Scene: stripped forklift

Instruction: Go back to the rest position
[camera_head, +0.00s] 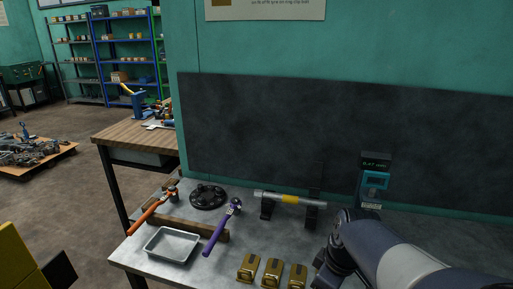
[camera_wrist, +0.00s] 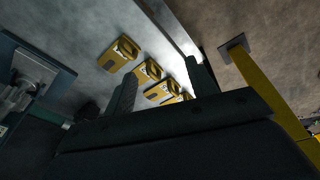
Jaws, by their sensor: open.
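My gripper (camera_wrist: 162,70) is open and empty in the wrist view, its two dark fingers spread apart. Beyond the fingers, several gold blocks (camera_wrist: 118,54) lie in a row on the grey metal bench top. In the head view my arm comes in at the lower right, over the right part of the bench (camera_head: 250,235). The gripper's fingers cannot be made out there. The gold blocks (camera_head: 272,271) show at the bench's front, left of my arm.
On the bench are an orange-handled tool (camera_head: 150,212), a purple-handled tool (camera_head: 217,232), a metal tray (camera_head: 172,246), a black round part (camera_head: 208,196), a shaft on supports (camera_head: 290,199) and a teal gauge (camera_head: 373,184). A wall stands behind. Open floor (camera_head: 80,205) is at left.

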